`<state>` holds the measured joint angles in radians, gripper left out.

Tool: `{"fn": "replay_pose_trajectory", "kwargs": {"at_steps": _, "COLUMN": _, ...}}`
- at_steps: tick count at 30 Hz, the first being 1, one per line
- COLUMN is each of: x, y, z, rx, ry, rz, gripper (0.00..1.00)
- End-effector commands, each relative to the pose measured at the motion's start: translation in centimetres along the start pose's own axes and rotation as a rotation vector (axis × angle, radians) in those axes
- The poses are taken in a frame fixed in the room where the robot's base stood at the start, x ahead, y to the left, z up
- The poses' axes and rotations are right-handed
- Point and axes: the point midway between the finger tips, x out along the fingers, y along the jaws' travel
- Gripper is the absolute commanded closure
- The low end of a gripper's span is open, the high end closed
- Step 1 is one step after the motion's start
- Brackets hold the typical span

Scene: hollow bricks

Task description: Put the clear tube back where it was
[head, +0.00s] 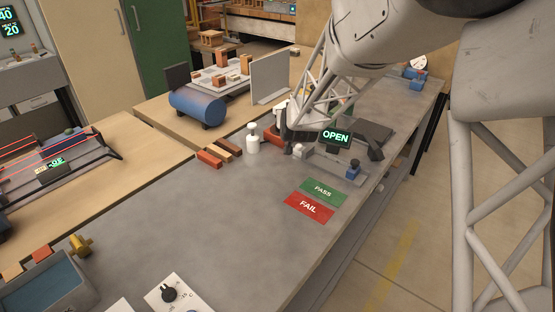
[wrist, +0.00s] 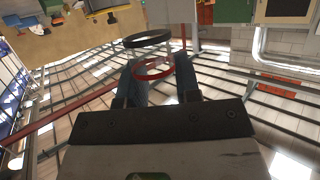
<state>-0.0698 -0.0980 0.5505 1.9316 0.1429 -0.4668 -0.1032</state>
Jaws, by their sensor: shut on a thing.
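In the wrist view, my gripper (wrist: 156,62) is shut on what appears to be the clear tube (wrist: 152,70). A dark ring shows at its far end and a red ring sits between my fingers. The see-through wall between the rings can hardly be made out. In the head view, my arm link covers the back of the grey bench (head: 240,210), and I cannot clearly make out my fingers or the tube there. The tube's former place cannot be told from these frames.
On the bench are a white bottle (head: 253,139), several bricks (head: 212,158), a device with an OPEN display (head: 335,137), and green PASS (head: 322,191) and red FAIL (head: 308,207) mats. A dial box (head: 172,295) stands in front. The bench middle is clear.

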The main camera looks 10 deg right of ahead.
Motion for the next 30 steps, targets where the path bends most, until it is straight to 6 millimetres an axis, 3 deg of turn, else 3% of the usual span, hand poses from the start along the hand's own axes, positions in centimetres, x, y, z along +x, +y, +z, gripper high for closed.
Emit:
{"fn": "replay_pose_trajectory", "kwargs": {"at_steps": 10, "x": -5.7, "y": -1.8, "z": 2.9, "rx": 0.001, "ry": 0.003, "rz": -0.005, "gripper": 0.97}}
{"fn": "replay_pose_trajectory", "kwargs": {"at_steps": 21, "x": -12.9, "y": -3.2, "z": 7.5, "rx": 0.0, "ry": 0.001, "rz": -0.003, "gripper": 0.97}}
{"fn": "replay_pose_trajectory", "kwargs": {"at_steps": 30, "x": -16.6, "y": -3.6, "z": 10.0, "rx": -0.003, "ry": 0.0, "rz": 0.0, "gripper": 0.97}}
